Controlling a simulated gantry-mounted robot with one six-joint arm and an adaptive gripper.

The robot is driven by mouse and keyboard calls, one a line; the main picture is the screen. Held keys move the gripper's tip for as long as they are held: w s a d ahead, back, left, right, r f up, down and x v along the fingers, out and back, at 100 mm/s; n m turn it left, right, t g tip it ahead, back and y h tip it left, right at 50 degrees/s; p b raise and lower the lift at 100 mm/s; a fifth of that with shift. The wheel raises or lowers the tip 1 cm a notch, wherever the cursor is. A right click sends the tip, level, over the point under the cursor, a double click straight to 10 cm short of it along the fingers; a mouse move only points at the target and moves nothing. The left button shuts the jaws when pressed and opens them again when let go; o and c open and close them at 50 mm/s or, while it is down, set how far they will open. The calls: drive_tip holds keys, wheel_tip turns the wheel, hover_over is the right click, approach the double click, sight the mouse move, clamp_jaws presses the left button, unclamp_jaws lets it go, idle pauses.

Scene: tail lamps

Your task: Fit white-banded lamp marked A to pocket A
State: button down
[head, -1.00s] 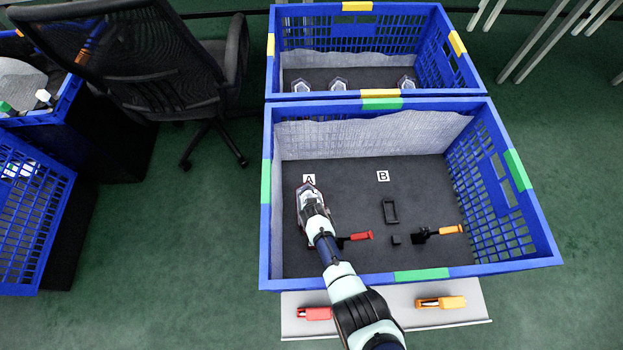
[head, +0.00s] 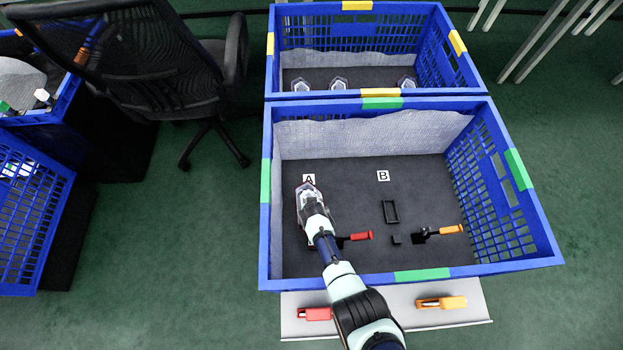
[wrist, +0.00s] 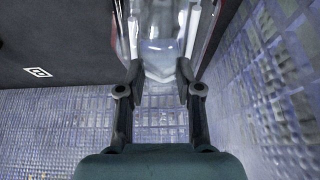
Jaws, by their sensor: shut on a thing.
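My gripper (head: 314,207) is inside the front blue crate at its left side, just below the label A (head: 308,179). In the wrist view my gripper (wrist: 160,80) has its two fingers closed on a clear lamp (wrist: 160,45) with reddish edges. In the head view the lamp (head: 304,195) shows only in part beside the fingers.
The front crate has blue walls (head: 415,277) around it. A red-handled clamp (head: 361,236) is close right of my arm; an orange-handled one (head: 451,229) is farther right. Several lamps (head: 338,84) stand in the back crate.

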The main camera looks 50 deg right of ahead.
drive_tip(key=shift+s+a+f, duration=0.1)
drive_tip(key=shift+s+f, duration=0.1)
drive_tip(key=shift+f, duration=0.3)
drive_tip(key=shift+w+r, duration=0.1)
drive_tip(key=shift+r, duration=0.25)
drive_tip(key=shift+r+p, duration=0.1)
drive_tip(key=shift+p, duration=0.2)
drive_tip(key=shift+r, duration=0.2)
